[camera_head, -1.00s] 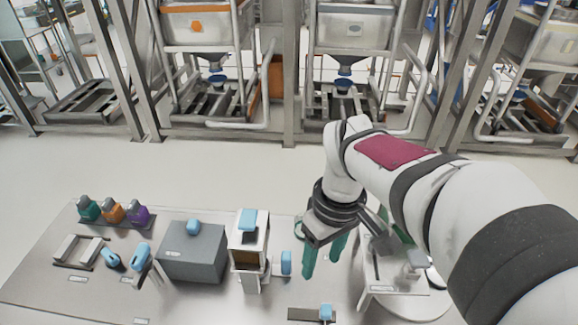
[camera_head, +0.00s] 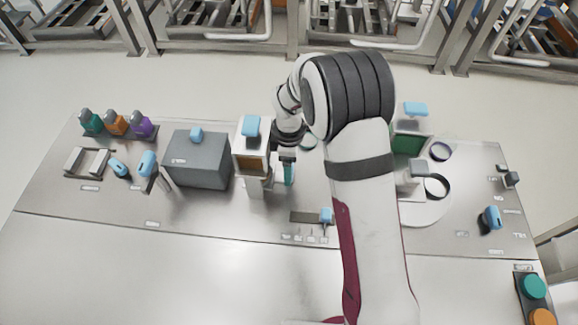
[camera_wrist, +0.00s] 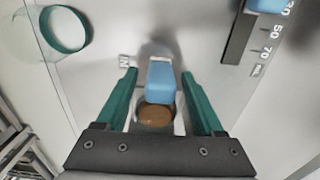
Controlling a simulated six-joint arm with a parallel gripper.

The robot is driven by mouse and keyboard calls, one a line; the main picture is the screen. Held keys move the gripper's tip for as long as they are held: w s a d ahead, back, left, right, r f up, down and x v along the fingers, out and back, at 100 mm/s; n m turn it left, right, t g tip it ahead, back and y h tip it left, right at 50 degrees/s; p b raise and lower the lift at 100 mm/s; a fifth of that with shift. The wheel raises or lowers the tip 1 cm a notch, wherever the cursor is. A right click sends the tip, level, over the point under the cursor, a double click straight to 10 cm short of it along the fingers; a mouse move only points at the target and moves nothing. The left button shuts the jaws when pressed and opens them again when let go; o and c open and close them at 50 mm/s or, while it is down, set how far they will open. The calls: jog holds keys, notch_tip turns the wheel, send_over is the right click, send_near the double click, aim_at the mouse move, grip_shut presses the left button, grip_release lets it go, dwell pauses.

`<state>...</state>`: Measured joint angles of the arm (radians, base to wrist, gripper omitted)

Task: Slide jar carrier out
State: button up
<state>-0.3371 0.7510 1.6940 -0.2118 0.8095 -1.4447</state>
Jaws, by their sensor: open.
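A white tower (camera_head: 238,160) with a blue knob on top and a brown-filled window stands mid-table in the head view. The jar carrier's blue handle (camera_wrist: 161,84) shows in the wrist view, with a round jar of brown contents (camera_wrist: 155,116) right behind it. My gripper (camera_wrist: 159,78) is open, its two green fingers on either side of the handle with gaps showing. In the head view my gripper (camera_head: 288,172) points down just right of the tower, and it and my arm hide the handle there.
A grey box (camera_head: 197,165) stands left of the tower. A scale slot with a blue slider (camera_head: 326,215) lies in front; its numbers show in the wrist view. A green ring (camera_wrist: 64,30) lies nearby. Several coloured bottles (camera_head: 115,122) stand back left. The table's front is clear.

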jog(key=shift+f, duration=0.55)
jog(key=shift+c, duration=0.2)
grip_shut()
jog(key=shift+d, duration=0.1)
dwell(0.8)
